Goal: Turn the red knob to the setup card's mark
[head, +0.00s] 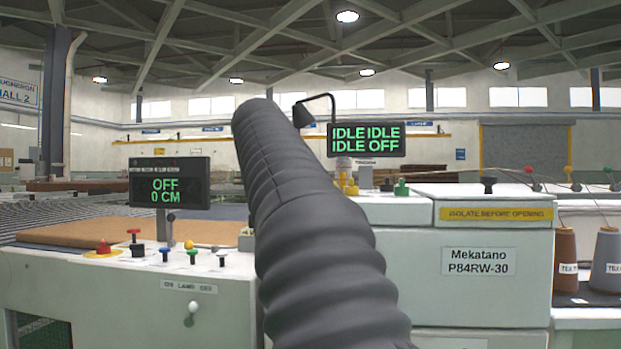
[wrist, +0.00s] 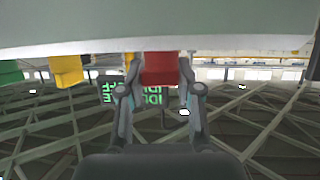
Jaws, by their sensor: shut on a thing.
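The red knob (wrist: 160,68) shows in the wrist view, which looks upside down, hanging from a pale panel surface (wrist: 150,28). My gripper (wrist: 160,88) has one finger on each side of it and is shut on it. In the head view my dark arm hides the gripper and this knob. No setup card with a mark can be made out in either view, and the knob's pointer direction cannot be told.
A yellow knob (wrist: 67,70) and a green knob (wrist: 10,72) stand beside the red one. A left display (head: 168,184) reads OFF, 0 CM; a rear display (head: 366,140) reads IDLE IDLE, IDLE OFF. Several coloured controls and a red emergency button (head: 103,248) sit on the left console.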

